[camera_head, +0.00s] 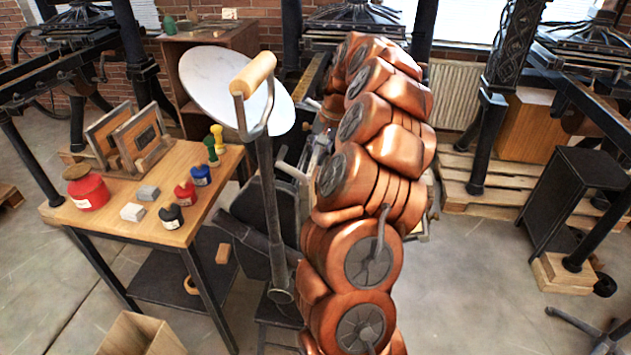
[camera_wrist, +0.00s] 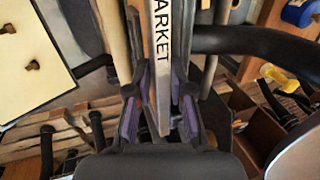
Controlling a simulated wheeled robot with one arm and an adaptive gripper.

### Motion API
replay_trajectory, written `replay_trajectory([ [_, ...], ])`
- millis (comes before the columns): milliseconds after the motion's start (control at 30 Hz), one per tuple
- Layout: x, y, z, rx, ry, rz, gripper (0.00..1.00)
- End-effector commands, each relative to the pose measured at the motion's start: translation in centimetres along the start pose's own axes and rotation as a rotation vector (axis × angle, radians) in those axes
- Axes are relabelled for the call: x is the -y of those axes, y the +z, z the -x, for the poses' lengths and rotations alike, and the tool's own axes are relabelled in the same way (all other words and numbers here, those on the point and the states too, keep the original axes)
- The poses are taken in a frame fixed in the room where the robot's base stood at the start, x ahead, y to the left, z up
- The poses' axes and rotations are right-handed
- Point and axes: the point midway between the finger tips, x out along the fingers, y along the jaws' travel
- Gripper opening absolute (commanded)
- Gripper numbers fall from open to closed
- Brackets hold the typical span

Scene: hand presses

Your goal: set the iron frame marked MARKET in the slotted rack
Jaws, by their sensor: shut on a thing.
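The iron frame (camera_wrist: 160,55) shows in the wrist view as a pale grey metal bar, with the letters "ARKET" readable on it; its upper end runs out of the picture. My gripper (camera_wrist: 162,108) is shut on this bar, with its dark, purple-padded fingers on either side. In the head view my copper-coloured arm hides most of the gripper and the frame. What looks like the slotted rack (camera_head: 154,157) is a wooden stand on the left table, with upright framed panels (camera_head: 139,135) in it. Whether it has a free slot is hard to tell.
A tilted white disc (camera_head: 225,80) stands between table and arm. Dark presses stand behind. Open floor lies at the lower right.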

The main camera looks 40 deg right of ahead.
Motion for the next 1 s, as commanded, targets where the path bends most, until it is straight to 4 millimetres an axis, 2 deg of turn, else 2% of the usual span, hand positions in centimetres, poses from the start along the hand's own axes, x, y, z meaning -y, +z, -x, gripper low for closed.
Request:
replay_trajectory([
  [33, 0.5, 0.0, 0.1, -0.001, -0.007, 0.001, 0.0],
  [1000, 1.2, 0.1, 2.1, -0.003, -0.009, 0.003, 0.0],
])
